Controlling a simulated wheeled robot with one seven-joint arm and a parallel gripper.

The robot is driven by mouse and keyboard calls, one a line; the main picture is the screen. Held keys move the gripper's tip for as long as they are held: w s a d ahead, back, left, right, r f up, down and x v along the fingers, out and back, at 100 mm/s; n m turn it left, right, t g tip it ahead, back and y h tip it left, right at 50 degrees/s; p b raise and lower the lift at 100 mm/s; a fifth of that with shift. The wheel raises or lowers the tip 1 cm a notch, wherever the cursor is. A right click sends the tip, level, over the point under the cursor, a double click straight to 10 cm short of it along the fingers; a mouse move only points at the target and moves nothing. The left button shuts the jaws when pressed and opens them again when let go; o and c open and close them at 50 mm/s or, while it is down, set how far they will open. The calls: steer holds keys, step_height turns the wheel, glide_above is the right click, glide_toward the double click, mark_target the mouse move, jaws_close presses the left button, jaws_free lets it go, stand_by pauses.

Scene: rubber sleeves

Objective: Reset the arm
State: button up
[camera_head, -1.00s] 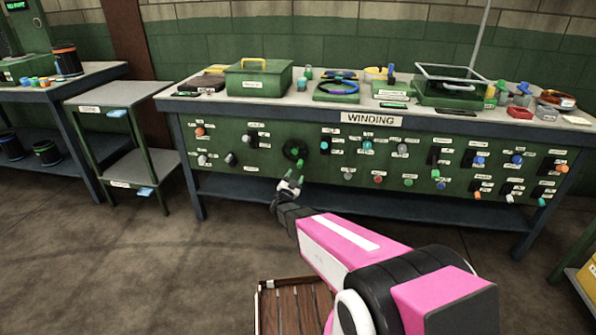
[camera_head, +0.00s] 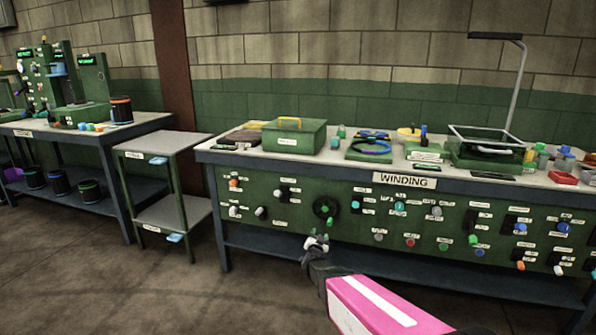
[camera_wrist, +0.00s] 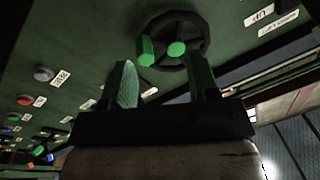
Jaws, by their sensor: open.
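My gripper (camera_head: 318,240) is in front of the lower part of the winding bench's green panel (camera_head: 400,222), below a black handwheel with a green knob (camera_head: 325,208). In the wrist view my gripper (camera_wrist: 165,85) shows two green fingers spread apart with nothing between them. The handwheel (camera_wrist: 190,20) appears beyond the fingertips, apart from them. My pink arm reaches in from the bottom of the head view.
A grey two-shelf stand (camera_head: 165,145) is to the left, beside another bench (camera_head: 75,134). The floor in front is open.

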steer(key=s+d+r+n+g+y, duration=0.1)
steer(key=s+d+n+g, duration=0.1)
steer(key=s+g, duration=0.4)
steer(key=s+d+r+n+g+y, duration=0.1)
steer(key=s+d+n+g, duration=0.2)
steer(key=s, duration=1.1)
steer(key=s+d+n+g+y, duration=0.2)
steer(key=s+d+g, duration=0.1)
steer(key=s+g, duration=0.6)
steer(key=shift+s+r+n+g, duration=0.3)
steer(key=shift+s+r+n, duration=0.1)
steer(key=shift+s, duration=0.45)
